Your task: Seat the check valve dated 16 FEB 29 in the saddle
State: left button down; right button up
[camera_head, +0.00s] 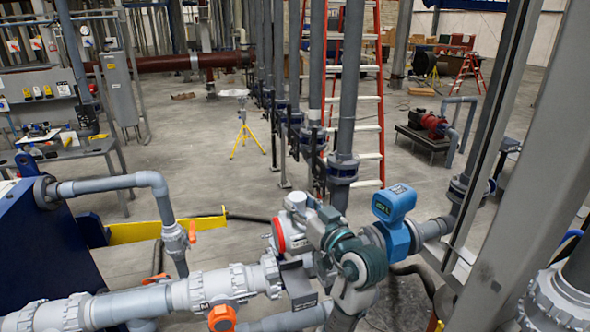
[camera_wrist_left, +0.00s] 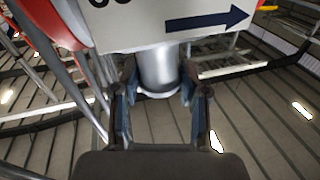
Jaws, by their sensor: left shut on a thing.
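A check valve with a white body (camera_head: 298,226) and a red ring is in the middle of the head view, above the pipe line. My left gripper (camera_head: 318,228) is beside it, mostly hidden by my own wrist. In the left wrist view, my left gripper (camera_wrist_left: 158,80) is shut around a smooth grey stem below a white label plate (camera_wrist_left: 170,22) with a dark blue arrow. The date is not readable. A grey block (camera_head: 298,284), perhaps the saddle, shows partly below the valve; my arm hides the rest. My right gripper is not in view.
A grey pipe with a union (camera_head: 215,288) and an orange handle (camera_head: 222,318) runs in from the left. A blue meter (camera_head: 394,208) stands close on the right. Vertical pipes (camera_head: 345,110) rise behind, and a large grey post (camera_head: 530,150) stands at right.

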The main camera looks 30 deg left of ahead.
aim_at(304, 252)
pick_arm(q)
jog(key=shift+d+f, duration=0.15)
jog(key=shift+f, duration=0.3)
jog(key=shift+w+f+b, duration=0.1)
jog(key=shift+f+b, duration=0.5)
jog(key=shift+f, duration=0.3)
notch_tip(304, 252, down, 10)
jog(key=b, duration=0.7)
jog(key=shift+f+b, duration=0.35)
jog(key=shift+b, duration=0.15)
jog(key=c, duration=0.5)
grip_release()
